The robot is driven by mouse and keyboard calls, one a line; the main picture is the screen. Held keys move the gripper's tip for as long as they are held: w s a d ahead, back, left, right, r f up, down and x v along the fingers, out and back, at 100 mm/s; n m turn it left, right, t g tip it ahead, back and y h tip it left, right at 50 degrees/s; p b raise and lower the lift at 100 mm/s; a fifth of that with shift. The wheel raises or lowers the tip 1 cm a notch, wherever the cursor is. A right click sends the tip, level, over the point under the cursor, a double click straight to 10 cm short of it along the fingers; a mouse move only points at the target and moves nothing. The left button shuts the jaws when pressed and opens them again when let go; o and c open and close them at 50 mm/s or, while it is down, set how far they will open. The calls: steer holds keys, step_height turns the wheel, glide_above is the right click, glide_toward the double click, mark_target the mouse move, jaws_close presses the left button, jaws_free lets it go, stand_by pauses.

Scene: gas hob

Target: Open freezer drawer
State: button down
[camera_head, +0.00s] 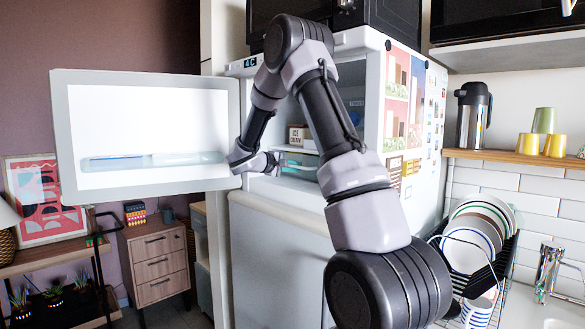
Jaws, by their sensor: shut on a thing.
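The freezer door (69,140) stands wide open, swung out to the left, with its white inner face and a door shelf showing. Inside the upper compartment of the white fridge is a clear, greenish freezer drawer (299,164). My gripper (274,161) is at the drawer's left front, at the compartment opening, and is shut on the drawer. The fingers are small and partly hidden by my wrist, so the exact grip point is unclear. My arm covers part of the right side of the compartment. The drawer appears to sit mostly inside the compartment.
A box marked ice cream (298,137) sits above the drawer. The lower fridge door (275,250) is shut. A dish rack (475,245) stands on the counter at right, and a wooden cabinet (158,262) stands at left. A dark appliance tops the fridge.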

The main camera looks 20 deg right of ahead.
steer(key=f+v, duration=0.2)
steer(key=v, duration=0.6)
steer(key=a+f+v, duration=0.1)
steer(key=v, duration=0.8)
steer(key=shift+a, duration=0.2)
steer(key=c, duration=0.9)
jaws_free()
steer(key=shift+s, duration=0.15)
steer(key=shift+f, duration=0.15)
steer(key=v, duration=1.1)
steer(key=shift+d, duration=0.1)
